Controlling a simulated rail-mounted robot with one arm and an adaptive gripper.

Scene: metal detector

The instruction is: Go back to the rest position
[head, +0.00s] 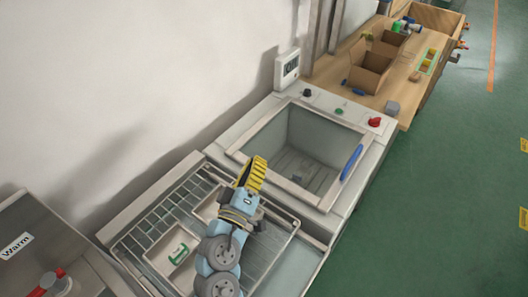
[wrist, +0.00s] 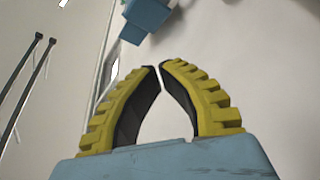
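My gripper (head: 257,162), with yellow ribbed fingers, is raised over the near edge of the grey basin in the head view. In the wrist view its fingertips (wrist: 159,66) come almost together with a thin gap between them. The space between the fingers is empty, with only a pale background behind. My blue arm stretches up from the bottom of the head view, over the wire rack, and hides part of it.
A grey open basin (head: 262,127) has a blue handle (head: 352,162) on its right and a display (head: 287,69) behind. A green-and-white item (head: 178,253) lies in a tray on the wire rack (head: 135,243). Cardboard boxes (head: 369,70) stand on a wooden table. Green floor (head: 440,190) is clear at right.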

